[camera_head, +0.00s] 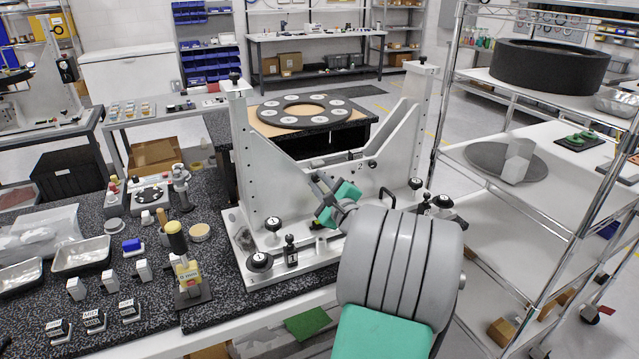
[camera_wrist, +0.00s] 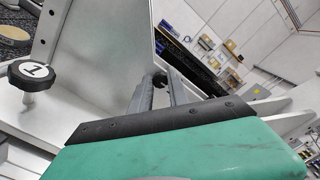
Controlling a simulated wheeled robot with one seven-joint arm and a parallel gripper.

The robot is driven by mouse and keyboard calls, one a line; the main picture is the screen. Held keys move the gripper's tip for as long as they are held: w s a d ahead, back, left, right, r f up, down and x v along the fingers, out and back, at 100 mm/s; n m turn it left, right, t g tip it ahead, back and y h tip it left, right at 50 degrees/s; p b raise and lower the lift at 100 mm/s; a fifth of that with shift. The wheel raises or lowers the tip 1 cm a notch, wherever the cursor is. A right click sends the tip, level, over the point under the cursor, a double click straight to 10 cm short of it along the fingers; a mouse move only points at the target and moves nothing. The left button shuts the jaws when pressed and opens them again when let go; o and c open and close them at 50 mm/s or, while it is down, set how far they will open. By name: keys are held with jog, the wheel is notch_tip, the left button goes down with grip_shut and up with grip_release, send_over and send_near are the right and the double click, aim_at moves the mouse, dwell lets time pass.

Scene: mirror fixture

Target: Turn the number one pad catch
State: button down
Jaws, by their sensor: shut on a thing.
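The grey metal mirror fixture (camera_head: 247,160) stands on the speckled bench, with two upright plates and several black knobs on its base. My gripper (camera_head: 319,186) is between the uprights, low over the base. In the wrist view, its two grey fingers (camera_wrist: 160,88) close on a small dark part (camera_wrist: 159,80) at their tips. I cannot tell for sure whether that is the number one pad catch. A black knob marked 1 (camera_wrist: 30,74) stands left of the fingers in the wrist view, apart from them. My wrist hides part of the fixture base in the head view.
Numbered black knobs (camera_head: 273,224) and a black post (camera_head: 290,250) stand near the front of the base. A black handle (camera_head: 388,194) is right of my gripper. A yellow tool on a stand (camera_head: 187,272) is left of the fixture. A wire shelf (camera_head: 560,205) stands right.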

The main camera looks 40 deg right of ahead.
jog(key=shift+f, duration=0.1)
jog(key=n+b, duration=0.1)
jog(key=b, duration=0.1)
jog(key=n+b, duration=0.2)
jog(key=shift+f+n, duration=0.2)
jog(key=shift+n, duration=0.1)
jog(key=n+b, duration=1)
jog(key=b, duration=0.3)
jog(key=shift+f+n, duration=0.15)
jog(key=shift+n, duration=0.15)
jog(key=n+b, duration=0.2)
jog(key=b, duration=0.1)
jog(key=shift+n, duration=0.3)
jog(key=shift+r, duration=0.3)
jog(key=c, duration=1.3)
grip_release()
jog(key=shift+o, duration=0.2)
